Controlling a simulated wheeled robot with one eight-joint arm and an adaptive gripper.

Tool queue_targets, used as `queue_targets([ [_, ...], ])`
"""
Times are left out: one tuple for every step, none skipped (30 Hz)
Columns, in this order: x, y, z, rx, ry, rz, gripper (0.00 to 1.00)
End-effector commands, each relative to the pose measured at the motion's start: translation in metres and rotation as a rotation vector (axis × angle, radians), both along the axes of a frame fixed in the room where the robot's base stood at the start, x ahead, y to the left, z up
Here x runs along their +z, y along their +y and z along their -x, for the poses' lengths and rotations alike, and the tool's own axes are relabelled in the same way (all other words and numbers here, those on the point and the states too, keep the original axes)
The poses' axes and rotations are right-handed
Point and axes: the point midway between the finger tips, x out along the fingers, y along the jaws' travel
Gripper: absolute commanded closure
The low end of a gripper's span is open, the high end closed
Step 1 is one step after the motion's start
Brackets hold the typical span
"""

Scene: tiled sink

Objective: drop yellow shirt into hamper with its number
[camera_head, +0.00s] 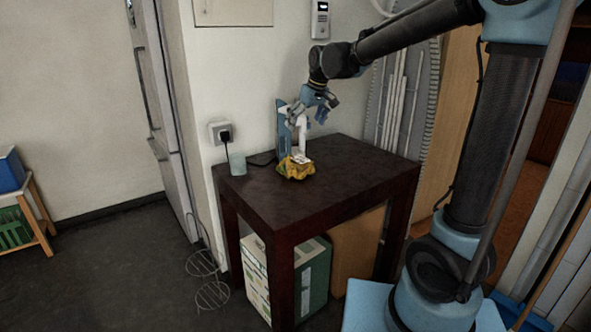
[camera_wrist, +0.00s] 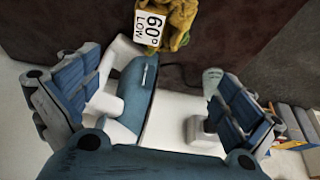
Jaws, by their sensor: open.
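The yellow shirt (camera_head: 295,168) lies crumpled on the dark table (camera_head: 345,175), near its back left part. A white tag rests on it; in the wrist view the tag (camera_wrist: 149,27) is rotated and seems to read 60° LOW. The shirt (camera_wrist: 181,22) is at the top edge there, partly cut off. My gripper (camera_head: 316,106) is above the table, higher than the shirt and not touching it. Its blue fingers are spread wide and empty in the wrist view (camera_wrist: 160,78). No hamper with a readable number shows.
A blue-and-white appliance (camera_head: 284,128) stands close behind the shirt, under my gripper. A pale cup (camera_head: 238,164) is at the table's left corner. A blue bin (camera_head: 10,173) and green crate (camera_head: 12,230) sit on a wooden stand at far left. The table's front is clear.

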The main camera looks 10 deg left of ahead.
Motion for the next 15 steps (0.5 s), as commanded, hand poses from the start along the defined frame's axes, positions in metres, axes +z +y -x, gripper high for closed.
queue_targets([
  [-0.008,0.003,-0.003,0.0,0.0,0.0,0.0],
  [-0.013,0.004,-0.004,0.0,0.0,0.0,0.0],
  [-0.02,0.006,-0.006,-0.001,0.0,0.0,0.0],
  [-0.025,0.008,-0.007,-0.001,0.0,0.0,0.0],
  [-0.03,0.009,-0.009,-0.001,0.0,0.0,0.0],
  [-0.036,0.011,-0.01,-0.001,0.0,0.0,0.0],
  [-0.041,0.012,-0.012,-0.001,0.0,0.0,0.0],
  [-0.046,0.014,-0.013,-0.002,0.001,0.0,0.0],
  [-0.052,0.016,-0.015,-0.002,0.001,0.0,0.0],
  [-0.057,0.017,-0.016,-0.002,0.001,0.0,0.0],
  [-0.062,0.018,-0.017,-0.002,0.001,0.0,0.0],
  [-0.068,0.02,-0.019,-0.002,0.0,0.0,0.0],
  [-0.072,0.021,-0.02,-0.002,0.0,0.0,0.0],
  [-0.076,0.023,-0.021,-0.002,0.0,0.0,0.0],
  [-0.081,0.024,-0.022,-0.002,0.0,0.0,0.0],
])
